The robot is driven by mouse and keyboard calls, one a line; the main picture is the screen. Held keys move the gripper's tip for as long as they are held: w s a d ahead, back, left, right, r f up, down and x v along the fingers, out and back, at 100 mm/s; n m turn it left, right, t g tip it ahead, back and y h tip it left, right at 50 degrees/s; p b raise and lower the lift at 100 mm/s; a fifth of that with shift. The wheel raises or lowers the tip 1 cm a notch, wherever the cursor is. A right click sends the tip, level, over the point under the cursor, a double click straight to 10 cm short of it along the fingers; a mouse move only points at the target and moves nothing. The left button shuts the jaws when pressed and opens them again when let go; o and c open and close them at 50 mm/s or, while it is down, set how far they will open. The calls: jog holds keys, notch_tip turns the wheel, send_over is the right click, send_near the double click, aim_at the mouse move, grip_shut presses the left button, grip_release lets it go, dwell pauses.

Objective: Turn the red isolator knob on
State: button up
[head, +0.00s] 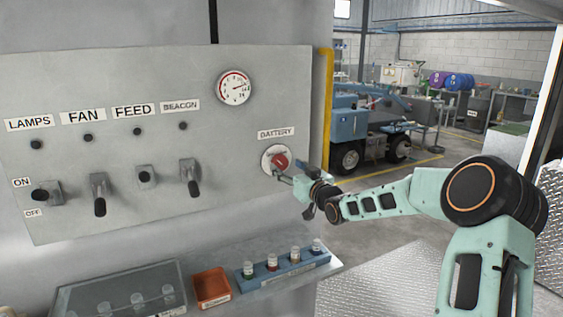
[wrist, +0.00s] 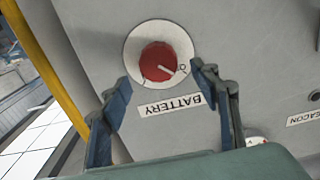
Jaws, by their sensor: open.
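The red isolator knob (head: 280,161) sits on a round white plate at the right end of the grey panel, under a BATTERY label (head: 276,133). In the wrist view the knob (wrist: 158,58) shows upper centre, with the label (wrist: 171,104) upside down below it. A white pointer line on the knob points to the lower right, toward a small round mark on the plate. My gripper (head: 284,177) is at the knob in the head view. In the wrist view my gripper (wrist: 161,76) is open, its fingertips on either side of the knob's lower part; contact cannot be told.
Several black levers stand left on the panel, including the BEACON lever (head: 190,178). A round gauge (head: 234,87) is above. A shelf below holds an orange bin (head: 212,288) and a blue rack (head: 284,271) of bottles. A yellow post (head: 325,105) edges the panel's right.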

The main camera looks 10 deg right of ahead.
aim_at(282, 162)
jog(key=shift+p+x, duration=0.3)
jog(key=shift+x, duration=2.25)
jog(key=c, duration=1.2)
jog(key=shift+o, duration=0.2)
